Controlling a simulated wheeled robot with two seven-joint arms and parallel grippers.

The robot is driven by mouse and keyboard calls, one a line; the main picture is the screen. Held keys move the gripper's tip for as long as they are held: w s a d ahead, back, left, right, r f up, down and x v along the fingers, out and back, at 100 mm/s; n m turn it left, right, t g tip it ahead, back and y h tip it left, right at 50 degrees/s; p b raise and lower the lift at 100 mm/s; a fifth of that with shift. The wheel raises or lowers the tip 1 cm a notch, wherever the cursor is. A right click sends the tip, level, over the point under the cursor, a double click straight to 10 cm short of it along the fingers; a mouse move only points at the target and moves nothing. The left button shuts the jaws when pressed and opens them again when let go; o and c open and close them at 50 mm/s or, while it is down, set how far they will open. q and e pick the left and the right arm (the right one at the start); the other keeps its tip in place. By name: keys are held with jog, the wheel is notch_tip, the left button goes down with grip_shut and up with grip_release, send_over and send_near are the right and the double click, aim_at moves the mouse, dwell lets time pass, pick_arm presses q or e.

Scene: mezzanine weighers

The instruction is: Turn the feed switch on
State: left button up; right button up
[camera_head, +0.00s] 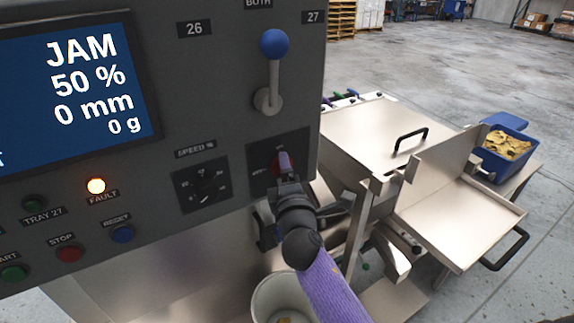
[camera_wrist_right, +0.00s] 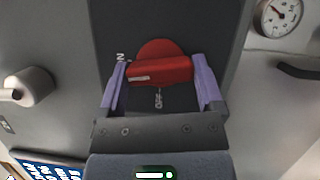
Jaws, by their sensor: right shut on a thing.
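The feed switch is a red rotary knob on a dark plate at the lower right of the grey panel. A pale mark is on the bar's left end, on the side of the partly hidden ON label; OFF reads below the knob. My left gripper is out of view.
The screen (camera_head: 75,85) reads JAM, 50 %, 0 mm, 0 g. The fault lamp (camera_head: 96,186) glows orange. A blue-knobbed lever (camera_head: 272,75) stands above the switch and a speed dial (camera_head: 203,187) is left. A bucket (camera_head: 278,292) is below; steel machinery is right.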

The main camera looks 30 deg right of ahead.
jog(key=shift+m+g+p, duration=0.4)
jog(key=shift+m+p, duration=0.3)
jog(key=shift+m, duration=0.2)
jog(key=o, duration=1)
jog(key=v, duration=1)
jog(key=shift+b, duration=0.3)
jog(key=shift+d+r, duration=0.1)
